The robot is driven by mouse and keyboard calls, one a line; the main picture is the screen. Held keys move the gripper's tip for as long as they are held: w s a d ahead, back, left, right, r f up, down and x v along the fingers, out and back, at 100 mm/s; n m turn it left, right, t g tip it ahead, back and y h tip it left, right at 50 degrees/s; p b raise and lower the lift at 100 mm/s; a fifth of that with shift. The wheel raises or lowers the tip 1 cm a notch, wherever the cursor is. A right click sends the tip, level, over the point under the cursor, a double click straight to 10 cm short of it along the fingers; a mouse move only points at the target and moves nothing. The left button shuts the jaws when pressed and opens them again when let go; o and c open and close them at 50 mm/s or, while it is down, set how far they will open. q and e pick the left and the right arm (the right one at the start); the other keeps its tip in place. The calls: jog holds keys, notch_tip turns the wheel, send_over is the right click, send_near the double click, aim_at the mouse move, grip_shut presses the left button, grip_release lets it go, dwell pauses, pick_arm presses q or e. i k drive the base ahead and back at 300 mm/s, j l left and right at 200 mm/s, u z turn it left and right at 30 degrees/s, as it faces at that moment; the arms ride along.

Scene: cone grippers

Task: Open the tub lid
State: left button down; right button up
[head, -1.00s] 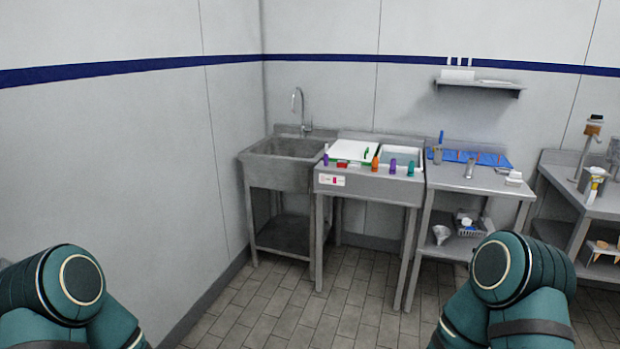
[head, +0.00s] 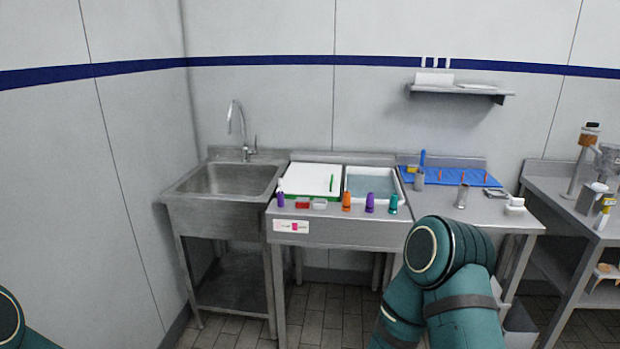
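A flat white panel with a green edge (head: 309,179) lies on the left part of the middle steel station, a thin green item on it. Beside it on the right is a rectangular tub (head: 349,185) with a pale bluish top or contents; I cannot tell whether a clear lid covers it. Neither of my grippers is in view. Only teal links of my arms show, at the lower left and at the lower right, where one hides part of the right-hand table.
Purple, orange and teal bottles (head: 370,203) stand along the station's front edge. A steel sink (head: 229,181) adjoins on the left. A table with a blue mat (head: 480,177) is to the right. A shelf (head: 462,91) hangs above. Tiled floor shows below.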

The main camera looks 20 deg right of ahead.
aim_at(301, 178)
jog(key=i, duration=1.45)
jog(key=i+z, duration=0.1)
jog(key=z, duration=0.35)
jog(key=i+z, duration=0.1)
jog(key=z, duration=0.35)
jog(key=i+j+z, duration=0.1)
jog(key=z, duration=0.35)
